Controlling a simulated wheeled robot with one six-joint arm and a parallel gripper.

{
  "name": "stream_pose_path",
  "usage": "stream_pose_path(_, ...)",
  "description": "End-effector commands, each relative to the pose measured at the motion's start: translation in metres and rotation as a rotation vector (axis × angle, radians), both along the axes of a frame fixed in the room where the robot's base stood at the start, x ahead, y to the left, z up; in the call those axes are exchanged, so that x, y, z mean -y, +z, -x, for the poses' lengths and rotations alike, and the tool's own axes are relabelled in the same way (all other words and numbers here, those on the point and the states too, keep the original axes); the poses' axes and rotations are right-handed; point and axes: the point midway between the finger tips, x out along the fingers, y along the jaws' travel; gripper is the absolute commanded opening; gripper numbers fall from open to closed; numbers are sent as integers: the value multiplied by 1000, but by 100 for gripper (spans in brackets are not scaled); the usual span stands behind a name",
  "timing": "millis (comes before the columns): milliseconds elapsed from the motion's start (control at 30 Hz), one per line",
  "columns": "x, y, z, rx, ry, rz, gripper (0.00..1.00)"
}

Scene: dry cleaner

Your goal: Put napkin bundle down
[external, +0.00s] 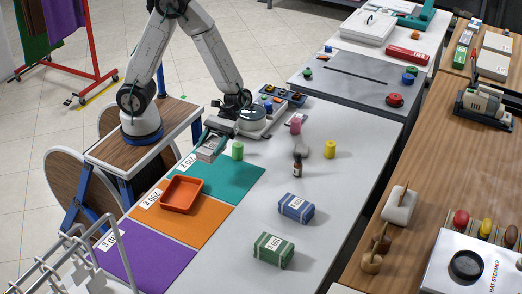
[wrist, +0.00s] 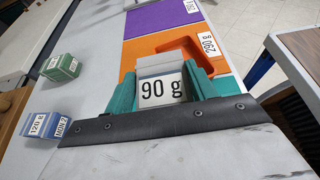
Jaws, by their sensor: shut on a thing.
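A pale grey-white napkin bundle (external: 209,151) with a "90 g" label is held in my gripper (external: 214,142). The label faces the camera in the wrist view (wrist: 162,90). My gripper is shut on the bundle, over or beside the far end of the teal mat (external: 225,183). I cannot tell whether the bundle touches the surface. A blue bundle (external: 296,208) and a green bundle (external: 273,250) lie on the pale table, apart from the gripper. They also show at the left of the wrist view, blue (wrist: 45,127) and green (wrist: 61,67).
An orange mat (external: 195,229) bears an orange tray (external: 182,194); a purple mat (external: 142,268) lies nearer. A green cylinder (external: 237,150) stands close to the gripper. A brown bottle (external: 297,166) and yellow cylinder (external: 330,149) stand further right.

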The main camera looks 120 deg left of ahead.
Motion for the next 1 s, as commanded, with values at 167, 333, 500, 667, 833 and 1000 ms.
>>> stream_pose_path(167, 0, -30, 0, -6, 2, 2, 32)
stream_pose_path(333, 0, -48, -2, -2, 2, 0, 32)
stream_pose_path(500, 5, -53, -29, 2, -1, 0, 32)
stream_pose_path(667, 11, -57, -72, 1, 0, 0, 32)
stream_pose_path(833, 17, -61, -115, 1, 0, 0, 32)
stream_pose_path(1000, 21, -64, -143, 0, 1, 0, 32)
